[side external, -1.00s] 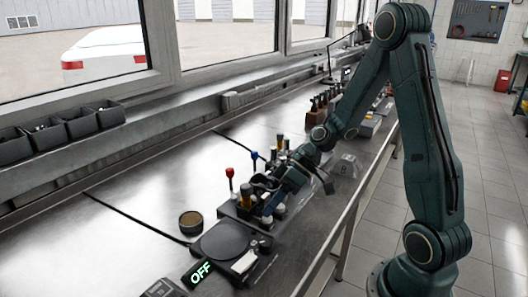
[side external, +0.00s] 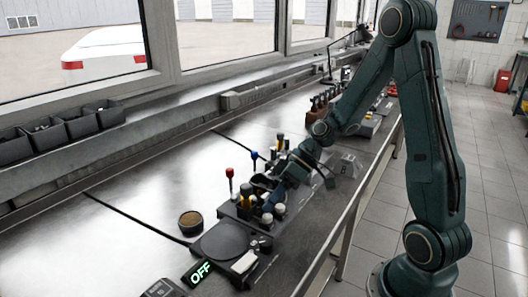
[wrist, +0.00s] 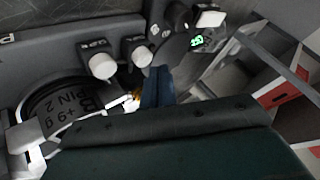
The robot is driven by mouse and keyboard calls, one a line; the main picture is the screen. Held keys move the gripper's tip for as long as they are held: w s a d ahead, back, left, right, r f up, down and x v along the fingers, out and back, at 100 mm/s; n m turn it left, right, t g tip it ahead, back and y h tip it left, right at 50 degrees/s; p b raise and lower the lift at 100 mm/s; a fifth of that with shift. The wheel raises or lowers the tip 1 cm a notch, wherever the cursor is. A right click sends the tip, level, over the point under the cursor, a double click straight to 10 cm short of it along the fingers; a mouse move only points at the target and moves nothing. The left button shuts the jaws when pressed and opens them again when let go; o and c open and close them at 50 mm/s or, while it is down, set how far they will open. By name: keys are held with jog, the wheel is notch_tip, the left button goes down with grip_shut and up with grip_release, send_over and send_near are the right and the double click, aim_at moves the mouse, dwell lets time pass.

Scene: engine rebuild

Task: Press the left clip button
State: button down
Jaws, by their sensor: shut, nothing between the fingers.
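Two white-capped buttons stand on the dark fixture (wrist: 60,50) in the wrist view. One button (wrist: 102,66) is at the left and one button (wrist: 142,57) is nearer the middle. Each has a small label behind it, too blurred to read, so I cannot tell which is the left clip button. My gripper (wrist: 156,86) is shut and empty, its blue fingertips just below and right of the middle button. I cannot tell whether they touch it. In the side view my gripper (side external: 268,204) is low over the fixture, beside the white caps (side external: 279,209).
A round part marked "PIN 2" (wrist: 62,105) lies left of the fingers. A red-topped lever (side external: 230,173) and a blue-topped lever (side external: 254,156) stand nearby. A round dark plate (side external: 225,241) and a lit OFF sign (side external: 200,273) are in front. A small round tin (side external: 191,222) stands left.

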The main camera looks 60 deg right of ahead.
aim_at(272, 219)
jog(key=shift+r, duration=0.2)
dwell(0.3)
notch_tip(272, 219, up, 5)
jog(key=shift+f, duration=0.1)
dwell(0.6)
dwell(0.6)
jog(key=s+r+m+t+h, duration=0.1)
jog(key=s+r+h, duration=0.3)
jog(key=s, duration=0.4)
jog(key=s+r+m+h, duration=0.3)
jog(key=s+r+h, duration=0.1)
jog(key=s, duration=0.4)
jog(key=shift+a+r+t, duration=0.4)
jog(key=shift+a+r, duration=0.05)
jog(key=shift+r, duration=0.4)
